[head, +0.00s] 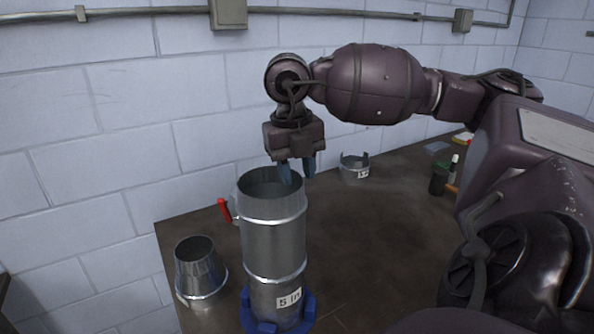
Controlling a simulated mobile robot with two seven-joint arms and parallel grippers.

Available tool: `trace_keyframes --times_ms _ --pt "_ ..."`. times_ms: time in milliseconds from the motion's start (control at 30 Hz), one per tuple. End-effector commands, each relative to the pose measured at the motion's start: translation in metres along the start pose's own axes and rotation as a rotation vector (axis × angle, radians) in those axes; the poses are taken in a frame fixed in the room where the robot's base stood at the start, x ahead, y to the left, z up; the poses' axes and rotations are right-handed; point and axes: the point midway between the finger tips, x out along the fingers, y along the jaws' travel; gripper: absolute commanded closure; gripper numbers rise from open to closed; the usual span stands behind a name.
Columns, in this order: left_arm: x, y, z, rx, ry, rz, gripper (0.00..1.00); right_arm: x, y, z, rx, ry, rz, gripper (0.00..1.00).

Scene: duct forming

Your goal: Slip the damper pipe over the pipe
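The damper pipe (273,245), a grey metal cylinder with a red handle (224,210) on its left side, stands upright in line on top of the lower pipe (265,295). The lower pipe carries a "5 in" label and stands in a blue holder (308,312). I cannot tell how far the two overlap. My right gripper (297,172) points down at the damper pipe's open top. Its blue fingers are apart, one over the opening and one by the right rim; nothing shows held between them. My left gripper is out of view.
A tapered metal piece (200,270) stands at the left of the dark table (385,235). A short metal ring (355,168) with a label sits behind. A dark green container (439,180) and small items stand at the back right. The table's middle is clear.

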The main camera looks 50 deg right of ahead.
Motion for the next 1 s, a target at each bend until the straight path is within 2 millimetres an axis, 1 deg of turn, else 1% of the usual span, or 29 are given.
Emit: trace_keyframes --times_ms 167,400,600,800,1000 --pt "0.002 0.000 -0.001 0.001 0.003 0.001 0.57 -0.022 0.001 0.001 0.000 -0.005 0.004 0.65" --pt "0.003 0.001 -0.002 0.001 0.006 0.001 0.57 -0.064 0.001 0.001 -0.001 -0.005 0.005 0.65" --pt "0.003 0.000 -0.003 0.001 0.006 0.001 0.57 -0.091 0.000 0.000 0.000 -0.003 0.003 0.65" --pt "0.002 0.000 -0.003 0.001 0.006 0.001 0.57 -0.103 0.000 0.000 -0.001 -0.002 0.002 0.65" --pt "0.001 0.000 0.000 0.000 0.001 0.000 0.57 -0.106 0.000 0.000 0.000 -0.001 0.001 0.65"
